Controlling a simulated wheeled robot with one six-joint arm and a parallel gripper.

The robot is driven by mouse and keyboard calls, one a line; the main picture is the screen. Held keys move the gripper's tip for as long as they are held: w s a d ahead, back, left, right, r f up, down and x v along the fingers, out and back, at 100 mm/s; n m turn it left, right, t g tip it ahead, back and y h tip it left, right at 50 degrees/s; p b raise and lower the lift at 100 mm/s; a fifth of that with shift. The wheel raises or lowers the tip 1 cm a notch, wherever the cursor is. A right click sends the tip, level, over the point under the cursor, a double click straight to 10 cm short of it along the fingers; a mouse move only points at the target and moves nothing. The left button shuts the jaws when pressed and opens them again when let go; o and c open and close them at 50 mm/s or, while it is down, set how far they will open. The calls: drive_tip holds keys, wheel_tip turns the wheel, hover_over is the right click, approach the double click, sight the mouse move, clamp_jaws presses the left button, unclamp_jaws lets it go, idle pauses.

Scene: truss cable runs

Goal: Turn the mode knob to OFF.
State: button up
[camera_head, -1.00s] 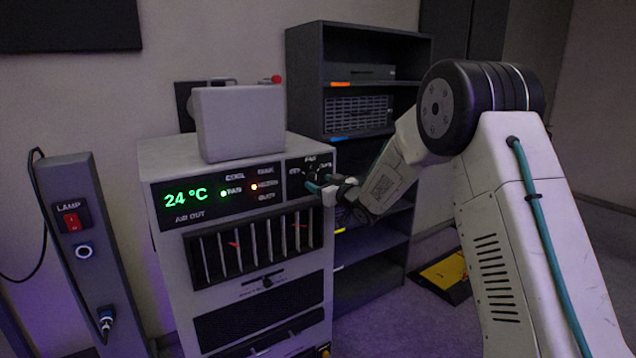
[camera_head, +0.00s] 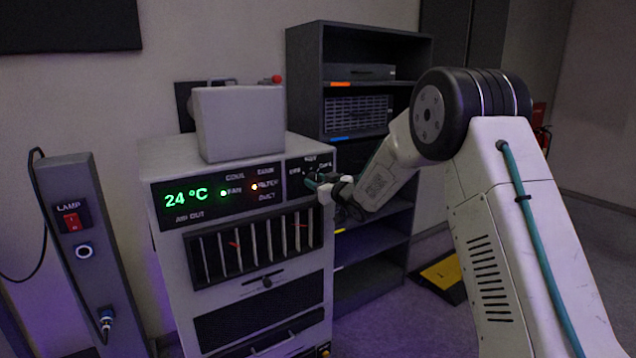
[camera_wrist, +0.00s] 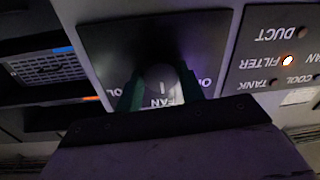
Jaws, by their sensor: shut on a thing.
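The mode knob (camera_wrist: 160,84) is a rounded dark knob on a black panel at the upper right of the air unit's front. In the wrist view it sits between the two green fingertips of my gripper (camera_wrist: 162,92), which is shut on it. The word FAN shows just below the knob, and parts of other labels show at either side. In the head view my gripper (camera_head: 318,183) reaches the panel from the right and hides the knob. The knob's pointer setting cannot be read clearly.
The air unit (camera_head: 162,258) shows 24 °C, with a lit green FAN lamp and a lit orange FILTER lamp. A grey box (camera_head: 240,122) stands on top. A dark shelf (camera_head: 305,60) stands behind. A lamp post (camera_head: 85,215) with a red switch is at left.

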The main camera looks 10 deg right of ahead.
drive_tip(key=n, duration=0.9)
drive_tip(key=shift+h, duration=0.3)
drive_tip(key=shift+a+n, duration=0.1)
drive_tip(key=shift+n, duration=0.2)
drive_tip(key=o, duration=1)
drive_tip(key=shift+c, duration=0.2)
drive_tip(key=shift+s, duration=0.1)
drive_tip(key=v, duration=0.7)
drive_tip(key=shift+s+r, duration=0.15)
drive_tip(key=shift+s, duration=0.15)
